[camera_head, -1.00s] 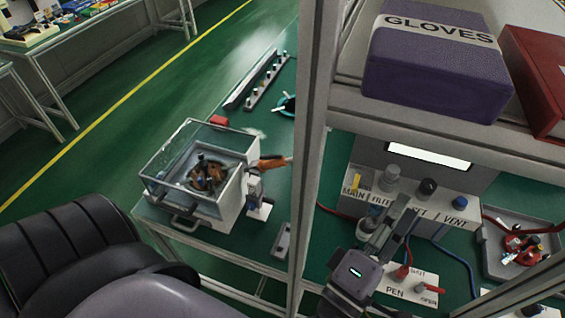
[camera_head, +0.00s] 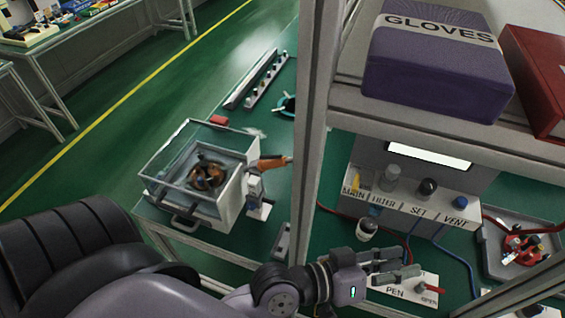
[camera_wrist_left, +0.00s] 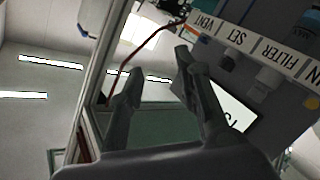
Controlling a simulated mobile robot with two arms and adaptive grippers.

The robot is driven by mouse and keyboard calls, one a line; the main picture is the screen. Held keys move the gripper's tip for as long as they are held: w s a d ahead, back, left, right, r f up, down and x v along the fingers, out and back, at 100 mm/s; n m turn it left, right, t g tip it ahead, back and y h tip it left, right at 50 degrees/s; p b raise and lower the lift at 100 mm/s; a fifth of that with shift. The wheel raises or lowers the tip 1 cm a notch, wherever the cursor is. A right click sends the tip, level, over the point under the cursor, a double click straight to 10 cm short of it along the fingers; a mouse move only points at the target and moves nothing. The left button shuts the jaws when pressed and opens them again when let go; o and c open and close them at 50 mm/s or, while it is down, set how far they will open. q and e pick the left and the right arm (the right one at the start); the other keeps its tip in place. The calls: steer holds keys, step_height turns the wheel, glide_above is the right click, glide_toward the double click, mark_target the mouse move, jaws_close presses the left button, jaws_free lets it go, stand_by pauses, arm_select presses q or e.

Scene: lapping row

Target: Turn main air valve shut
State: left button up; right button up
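The air panel's label strip (camera_head: 410,207) reads MAIN, FILTER, SET and VENT; a small yellow part (camera_head: 357,183) stands above MAIN. In front of it lies a white plate (camera_head: 392,297) lettered OPEN, with a red lever (camera_head: 428,288) on it. My left gripper (camera_head: 408,262) reaches in from the left, over the plate's far edge, and hides some of it. Its fingers are apart and nothing shows between them. Contact with the lever cannot be told. My right gripper is not in view.
A frame post (camera_head: 313,130) stands left of the panel. A shelf with a purple gloves box (camera_head: 438,75) and a red box (camera_head: 540,85) overhangs it. Red and blue hoses run beside the panel. A grey tray (camera_head: 490,240) with red parts is at right.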

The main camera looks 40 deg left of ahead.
arm_select(q)
steer(key=s+a+f+m+g+y, duration=0.1)
steer(key=s+a+f+g+y, duration=0.35)
steer(key=a+f, duration=0.45)
steer(key=s+a+f+m+g+y, duration=0.1)
steer(key=s+a+f+g+y, duration=0.3)
steer(key=a+f, duration=0.45)
step_height(320, 180, down, 11)
steer(key=w+a+y+b, duration=0.1)
steer(key=a+b, duration=0.1)
steer(key=shift+f, duration=0.2)
